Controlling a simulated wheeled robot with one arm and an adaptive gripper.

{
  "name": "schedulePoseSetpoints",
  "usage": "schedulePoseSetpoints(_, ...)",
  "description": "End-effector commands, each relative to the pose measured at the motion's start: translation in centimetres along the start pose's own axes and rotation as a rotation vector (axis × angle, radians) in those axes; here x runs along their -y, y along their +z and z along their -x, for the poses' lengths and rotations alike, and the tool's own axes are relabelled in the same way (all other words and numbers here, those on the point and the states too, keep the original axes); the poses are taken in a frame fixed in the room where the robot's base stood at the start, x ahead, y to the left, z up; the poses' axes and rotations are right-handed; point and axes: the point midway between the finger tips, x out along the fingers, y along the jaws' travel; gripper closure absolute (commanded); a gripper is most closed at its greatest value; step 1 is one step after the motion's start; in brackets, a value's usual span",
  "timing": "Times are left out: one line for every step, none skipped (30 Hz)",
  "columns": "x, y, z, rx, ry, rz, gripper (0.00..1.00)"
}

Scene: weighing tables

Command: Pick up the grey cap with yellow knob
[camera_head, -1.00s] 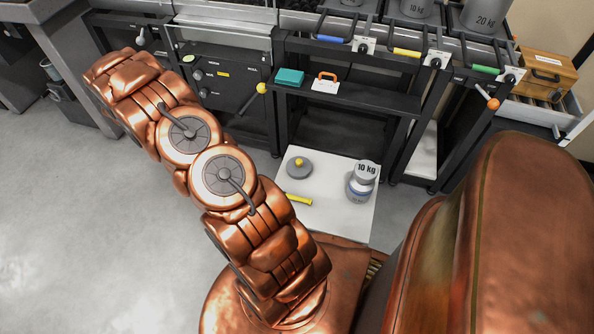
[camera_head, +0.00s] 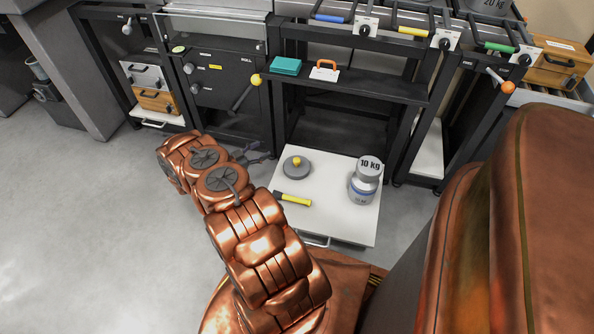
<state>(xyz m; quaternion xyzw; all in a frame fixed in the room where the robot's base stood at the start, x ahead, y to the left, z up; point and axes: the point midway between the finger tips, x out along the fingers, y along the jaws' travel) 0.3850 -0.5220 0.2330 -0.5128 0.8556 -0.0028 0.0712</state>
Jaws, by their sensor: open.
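The grey cap (camera_head: 297,169) is a flat round disc with a yellow knob (camera_head: 297,161) on top. It lies on the left rear part of a low white board (camera_head: 330,214). My gripper (camera_head: 262,152) is dark and small in the view, at the end of my copper arm. Its fingers are open and point right, to the left of the cap and apart from it in the picture. Nothing shows between the fingers. The cap is fully visible.
Behind, a dark shelf (camera_head: 350,85) holds a teal box (camera_head: 286,66) and an orange-handled item (camera_head: 324,71). Grey floor lies open at left.

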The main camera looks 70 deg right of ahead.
Motion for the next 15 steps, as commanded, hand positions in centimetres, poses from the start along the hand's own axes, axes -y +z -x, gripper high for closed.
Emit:
schedulePoseSetpoints(-1.8, 1.6, -0.6, -0.026, 0.039, 0.012, 0.40)
schedulePoseSetpoints(-2.8, 2.1, -0.9, -0.039, 0.059, 0.020, 0.40)
schedulePoseSetpoints(-4.0, 2.7, -1.1, -0.055, 0.085, 0.029, 0.40)
schedulePoseSetpoints(-4.8, 3.0, -1.3, -0.067, 0.102, 0.034, 0.40)
schedulePoseSetpoints(-5.5, 3.2, -1.5, -0.080, 0.118, 0.040, 0.40)
schedulePoseSetpoints(-6.3, 3.5, -1.6, -0.093, 0.137, 0.047, 0.40)
schedulePoseSetpoints(-6.9, 3.7, -1.7, -0.100, 0.149, 0.052, 0.40)
schedulePoseSetpoints(-7.3, 3.9, -1.8, -0.106, 0.159, 0.057, 0.40)
schedulePoseSetpoints(-7.8, 4.1, -1.8, -0.113, 0.169, 0.062, 0.40)
schedulePoseSetpoints(-8.1, 4.2, -1.9, -0.117, 0.175, 0.065, 0.40)
schedulePoseSetpoints(-8.4, 4.2, -1.9, -0.121, 0.180, 0.067, 0.40)
schedulePoseSetpoints(-8.6, 4.3, -2.1, -0.124, 0.186, 0.068, 0.40)
schedulePoseSetpoints(-8.7, 4.3, -2.2, -0.126, 0.188, 0.069, 0.40)
schedulePoseSetpoints(-8.8, 4.3, -2.5, -0.127, 0.190, 0.069, 0.40)
schedulePoseSetpoints(-8.9, 4.2, -2.8, -0.128, 0.191, 0.068, 0.40)
